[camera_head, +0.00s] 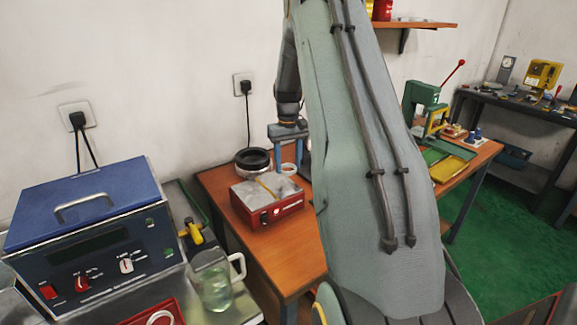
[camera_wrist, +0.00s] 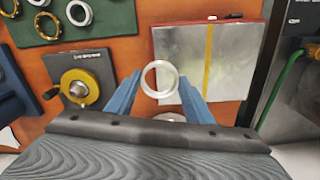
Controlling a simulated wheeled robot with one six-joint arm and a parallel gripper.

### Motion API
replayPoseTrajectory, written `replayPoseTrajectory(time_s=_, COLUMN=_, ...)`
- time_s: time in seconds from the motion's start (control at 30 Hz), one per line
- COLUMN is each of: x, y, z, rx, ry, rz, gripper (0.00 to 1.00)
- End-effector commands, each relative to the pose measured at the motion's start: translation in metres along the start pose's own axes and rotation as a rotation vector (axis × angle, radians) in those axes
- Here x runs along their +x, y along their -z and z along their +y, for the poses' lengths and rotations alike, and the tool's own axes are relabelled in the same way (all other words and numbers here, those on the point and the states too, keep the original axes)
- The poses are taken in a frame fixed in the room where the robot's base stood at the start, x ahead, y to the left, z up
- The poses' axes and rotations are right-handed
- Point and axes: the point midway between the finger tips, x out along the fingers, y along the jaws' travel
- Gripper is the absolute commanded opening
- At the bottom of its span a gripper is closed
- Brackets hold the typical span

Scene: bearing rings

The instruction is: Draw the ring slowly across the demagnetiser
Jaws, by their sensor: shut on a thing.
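The demagnetiser (camera_head: 277,216) is a red box with a grey metal top and a yellow stripe, on the orange-brown bench. Its top also shows in the wrist view (camera_wrist: 178,50). My gripper (camera_head: 290,165) is at its back right in the head view, fingers pointing down. In the wrist view my blue fingers (camera_wrist: 160,84) are shut on a pale metal ring (camera_wrist: 160,63), seen at the near left edge of the metal top, left of the yellow stripe (camera_wrist: 207,60). I cannot tell the exact gap between ring and top.
A black round thing (camera_head: 253,160) stands behind the demagnetiser. A yellow-wheeled device (camera_wrist: 80,88) and a green mat (camera_wrist: 110,18) with several rings lie left in the wrist view. A blue-lidded instrument (camera_head: 90,235) and a glass jug (camera_head: 215,285) stand left in the head view.

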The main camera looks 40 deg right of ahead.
Motion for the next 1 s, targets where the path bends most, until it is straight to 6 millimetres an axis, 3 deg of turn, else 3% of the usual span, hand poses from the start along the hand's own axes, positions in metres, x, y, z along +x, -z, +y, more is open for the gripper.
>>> replayPoseTrajectory(time_s=0.63, x=-0.048, y=0.000, z=0.000, rx=0.000, ry=0.000, rz=0.000, gripper=0.26)
replayPoseTrajectory(time_s=1.0, x=-0.050, y=0.000, z=-0.001, rx=-0.001, ry=0.000, rz=-0.001, gripper=0.26)
